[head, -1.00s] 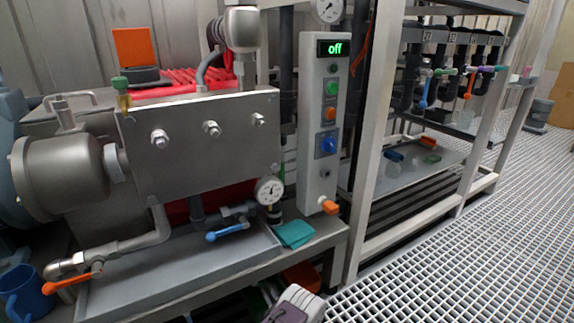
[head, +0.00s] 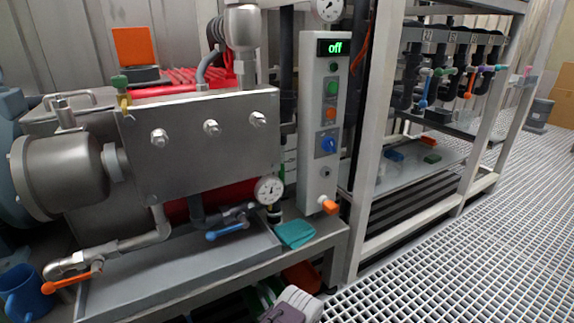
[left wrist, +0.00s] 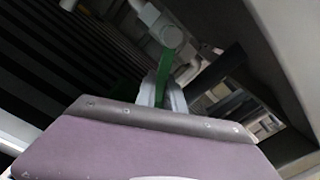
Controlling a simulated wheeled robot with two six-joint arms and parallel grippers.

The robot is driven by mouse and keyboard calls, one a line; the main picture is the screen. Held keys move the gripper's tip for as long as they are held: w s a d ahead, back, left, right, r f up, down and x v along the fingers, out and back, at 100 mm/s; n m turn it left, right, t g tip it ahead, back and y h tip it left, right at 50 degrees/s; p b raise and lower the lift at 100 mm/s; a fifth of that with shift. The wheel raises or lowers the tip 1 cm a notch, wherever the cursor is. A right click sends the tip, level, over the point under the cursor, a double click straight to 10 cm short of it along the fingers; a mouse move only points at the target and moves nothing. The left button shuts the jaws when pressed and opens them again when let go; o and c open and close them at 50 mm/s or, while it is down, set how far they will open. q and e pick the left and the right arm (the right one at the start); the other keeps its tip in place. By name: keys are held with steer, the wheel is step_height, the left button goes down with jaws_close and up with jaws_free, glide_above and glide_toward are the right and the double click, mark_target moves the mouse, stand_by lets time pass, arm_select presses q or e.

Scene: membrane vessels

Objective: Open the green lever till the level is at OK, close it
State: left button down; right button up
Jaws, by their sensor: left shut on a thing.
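The green lever (left wrist: 165,68) shows in the left wrist view as a narrow green bar hanging from a pale pipe fitting. My left gripper (left wrist: 163,92) is shut on it, with the bar between its grey fingers. In the head view my left gripper (head: 298,303) shows only in part at the bottom edge, below the bench. Green parts (head: 265,293) show under the bench to its left, but I cannot tell which is the lever there. No level mark reading OK can be made out. My right gripper is not in view.
A control post (head: 321,120) with a display reading "off" stands on the bench. A blue-handled valve (head: 227,231), an orange-handled valve (head: 72,282) and a teal cloth (head: 295,234) are nearby. The bench edge and rack post (head: 365,150) are close above my gripper. Grating floor lies right.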

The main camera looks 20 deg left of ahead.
arm_select(q)
steer(key=s+m, duration=0.1)
steer(key=m, duration=0.1)
steer(key=a+m, duration=0.1)
steer(key=m, duration=0.1)
steer(key=s+a+f+m, duration=0.1)
steer(key=m, duration=0.1)
steer(key=shift+s+a+p, duration=0.1)
steer(key=shift+s+p, duration=0.25)
steer(key=c, duration=1.4)
jaws_free()
steer(key=shift+r, duration=0.1)
